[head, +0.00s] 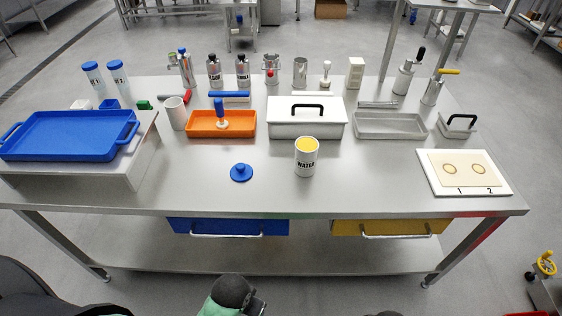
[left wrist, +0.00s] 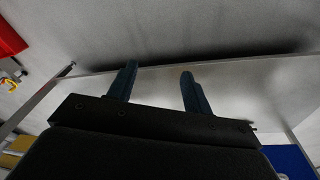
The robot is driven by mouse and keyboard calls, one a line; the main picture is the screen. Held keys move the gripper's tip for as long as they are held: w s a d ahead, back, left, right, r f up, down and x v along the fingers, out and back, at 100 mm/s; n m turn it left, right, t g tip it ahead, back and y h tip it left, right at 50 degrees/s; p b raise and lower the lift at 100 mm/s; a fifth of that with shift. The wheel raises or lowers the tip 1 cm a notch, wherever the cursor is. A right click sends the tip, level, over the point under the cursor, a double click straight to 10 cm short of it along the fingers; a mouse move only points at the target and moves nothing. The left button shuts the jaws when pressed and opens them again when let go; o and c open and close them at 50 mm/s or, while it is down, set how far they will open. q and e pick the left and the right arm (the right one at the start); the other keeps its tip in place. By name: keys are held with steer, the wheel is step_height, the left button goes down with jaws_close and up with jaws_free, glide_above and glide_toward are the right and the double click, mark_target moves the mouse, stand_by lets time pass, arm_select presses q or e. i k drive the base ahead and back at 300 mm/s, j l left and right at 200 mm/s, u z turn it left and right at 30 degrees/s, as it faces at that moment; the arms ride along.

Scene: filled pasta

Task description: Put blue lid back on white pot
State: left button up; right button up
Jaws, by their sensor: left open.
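The white pot (head: 306,165), labelled WATER, stands upright near the middle of the table's front half. Its top is open and shows yellow inside. The blue lid (head: 241,173), a round disc with a knob on top, lies on the table to the left of the pot, apart from it. My left gripper (left wrist: 158,82) shows in the left wrist view with its two fingers spread and nothing between them. Neither pot nor lid is in that view. In the head view, part of my arm shows at the bottom edge, below the table front. My right gripper is not seen.
An orange tray (head: 204,131), a white box with a black handle (head: 283,130) and a grey tray (head: 365,133) stand behind the pot and lid. A white board (head: 430,184) lies at right, a blue tray (head: 70,128) at left. The table around the lid is clear.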

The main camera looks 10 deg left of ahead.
mark_target(307, 146)
steer(key=i+l, duration=0.1)
steer(key=l, duration=0.3)
steer(key=i+l, duration=0.1)
steer(key=l, duration=0.75)
steer(key=i+l, duration=0.15)
steer(key=l, duration=0.3)
steer(key=l+u, duration=0.15)
steer(key=u, duration=1.5)
